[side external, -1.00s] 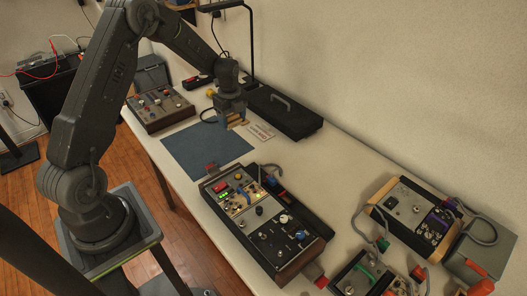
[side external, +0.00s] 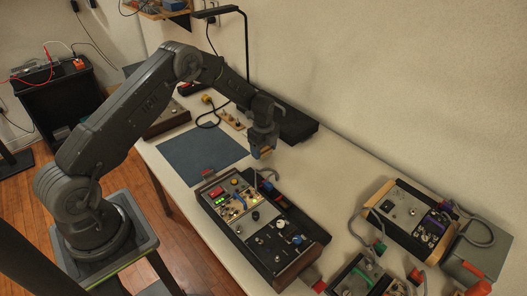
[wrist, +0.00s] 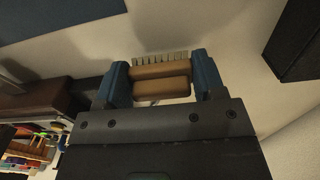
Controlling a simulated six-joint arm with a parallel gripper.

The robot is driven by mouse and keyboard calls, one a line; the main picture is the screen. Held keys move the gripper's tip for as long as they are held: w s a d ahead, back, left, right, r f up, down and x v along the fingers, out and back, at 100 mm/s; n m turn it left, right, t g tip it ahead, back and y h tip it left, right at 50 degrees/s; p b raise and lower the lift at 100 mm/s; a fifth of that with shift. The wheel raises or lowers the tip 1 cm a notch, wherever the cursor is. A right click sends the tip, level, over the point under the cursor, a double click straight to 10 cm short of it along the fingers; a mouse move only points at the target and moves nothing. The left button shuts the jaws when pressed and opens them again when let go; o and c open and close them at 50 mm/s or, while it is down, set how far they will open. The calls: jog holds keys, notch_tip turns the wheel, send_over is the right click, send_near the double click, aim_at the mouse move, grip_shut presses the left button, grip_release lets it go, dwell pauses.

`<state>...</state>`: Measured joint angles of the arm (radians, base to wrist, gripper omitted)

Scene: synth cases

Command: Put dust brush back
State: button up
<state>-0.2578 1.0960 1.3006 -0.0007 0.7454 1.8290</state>
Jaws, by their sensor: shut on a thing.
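The dust brush (wrist: 160,71) has a tan wooden body and a row of pale bristles. In the wrist view it lies crosswise between the blue fingers of my gripper (wrist: 162,80), which is shut on it. In the side view my gripper (side external: 261,149) hangs above the table behind the black control panel, and a small tan part of the brush (side external: 267,152) shows at its fingers. The brush looks clear of the table.
The control panel (side external: 285,253) with knobs stands in front of my gripper. A blue mat (side external: 200,155) lies to the left. A wooden strip with pegs (side external: 230,117) and a dark case (side external: 297,126) are behind. More devices (side external: 402,212) crowd the right.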

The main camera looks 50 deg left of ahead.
jog(key=shift+f, duration=0.55)
jog(key=shift+f, duration=0.15)
jog(key=o, duration=0.9)
